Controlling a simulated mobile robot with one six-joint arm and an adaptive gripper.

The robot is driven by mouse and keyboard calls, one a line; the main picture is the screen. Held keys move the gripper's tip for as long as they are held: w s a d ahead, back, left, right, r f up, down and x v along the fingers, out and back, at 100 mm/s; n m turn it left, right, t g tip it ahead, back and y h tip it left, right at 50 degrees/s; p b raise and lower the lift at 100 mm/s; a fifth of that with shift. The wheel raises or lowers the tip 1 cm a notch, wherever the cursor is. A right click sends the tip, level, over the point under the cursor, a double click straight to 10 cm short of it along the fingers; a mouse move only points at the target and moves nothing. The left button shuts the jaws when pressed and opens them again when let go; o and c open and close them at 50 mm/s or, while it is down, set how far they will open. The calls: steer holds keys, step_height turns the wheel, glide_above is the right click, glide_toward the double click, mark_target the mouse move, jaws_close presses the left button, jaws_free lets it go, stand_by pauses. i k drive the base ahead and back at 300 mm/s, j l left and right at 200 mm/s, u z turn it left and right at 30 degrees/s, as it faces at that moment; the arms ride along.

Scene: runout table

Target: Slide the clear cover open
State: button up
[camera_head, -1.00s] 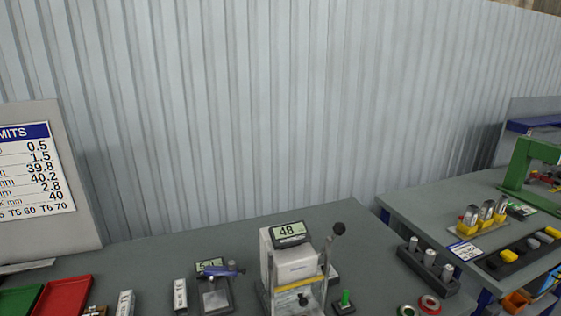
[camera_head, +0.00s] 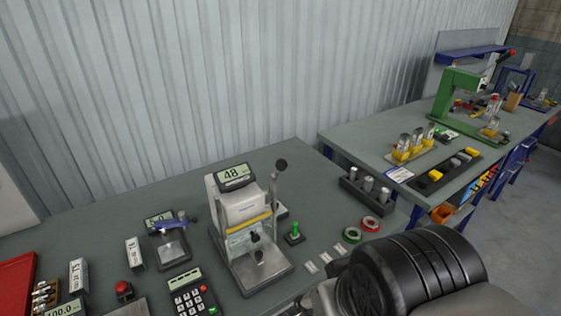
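A white bench device (camera_head: 230,204) with a display reading 48 stands near the front middle of the grey table. A yellow strip (camera_head: 250,222) crosses its front. Below the strip is a pane that looks clear, probably the clear cover (camera_head: 240,242); its outline is hard to make out. A dark knob shows at the pane, above the device's grey base plate. A lever with a black ball rises on the device's right side. My gripper is not in view; only a black and grey part of my arm shows at the bottom right, apart from the device.
A keypad (camera_head: 192,298), a small gauge stand (camera_head: 172,252) and a red button (camera_head: 123,289) are left of the device. A green-topped part (camera_head: 294,235) and tape rings (camera_head: 370,223) are right of it. A second table (camera_head: 365,136) with a green press (camera_head: 458,100) stands further right.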

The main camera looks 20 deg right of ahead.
mark_target(255, 237)
steer(key=k+l+u, duration=0.6)
steer(key=k+l, duration=0.15)
steer(key=k, duration=0.15)
